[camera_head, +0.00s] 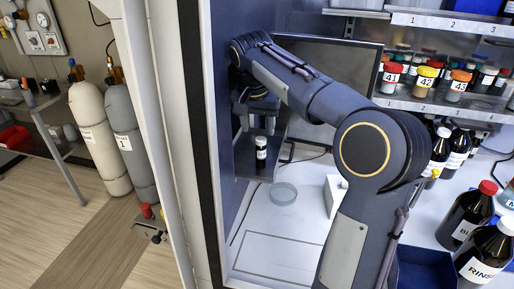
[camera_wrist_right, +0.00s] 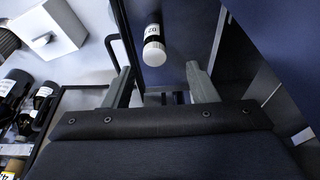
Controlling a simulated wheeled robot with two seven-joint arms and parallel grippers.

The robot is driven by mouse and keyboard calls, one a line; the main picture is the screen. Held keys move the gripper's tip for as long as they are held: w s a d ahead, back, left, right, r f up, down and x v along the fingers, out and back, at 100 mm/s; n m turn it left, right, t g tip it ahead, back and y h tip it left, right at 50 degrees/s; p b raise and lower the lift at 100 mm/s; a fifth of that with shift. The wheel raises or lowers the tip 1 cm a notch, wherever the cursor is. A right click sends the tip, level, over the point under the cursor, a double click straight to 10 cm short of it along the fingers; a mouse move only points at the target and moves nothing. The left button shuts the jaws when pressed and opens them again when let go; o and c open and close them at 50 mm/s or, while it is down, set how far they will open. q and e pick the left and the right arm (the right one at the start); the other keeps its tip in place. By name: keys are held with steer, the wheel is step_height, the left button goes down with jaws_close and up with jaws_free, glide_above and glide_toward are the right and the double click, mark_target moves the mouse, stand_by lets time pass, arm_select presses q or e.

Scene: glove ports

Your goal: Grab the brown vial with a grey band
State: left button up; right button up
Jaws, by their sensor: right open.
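A small dark vial with a white label and pale cap (camera_head: 261,152) stands on a dark ledge inside the enclosure, left of the middle in the head view. I cannot make out a grey band or a brown tint on it. My right gripper (camera_head: 258,123) is open and empty just above the vial. In the right wrist view the vial (camera_wrist_right: 154,46) shows beyond the open right gripper (camera_wrist_right: 161,86), between the lines of its two fingers and apart from both. My left gripper is not in view.
A clear round dish (camera_head: 283,194) and a white box (camera_head: 335,194) are on the white worktop. A dark wall stands close left of the gripper. Dark bottles (camera_head: 467,215) and a rack of numbered jars (camera_head: 456,86) are at right.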

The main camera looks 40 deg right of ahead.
mark_target(261, 139)
steer(key=x, duration=0.6)
steer(key=shift+s+f+p, duration=0.35)
steer(key=shift+w+d+f, duration=0.1)
steer(key=shift+f, duration=0.2)
steer(key=shift+c, duration=0.2)
steer(key=c, duration=1)
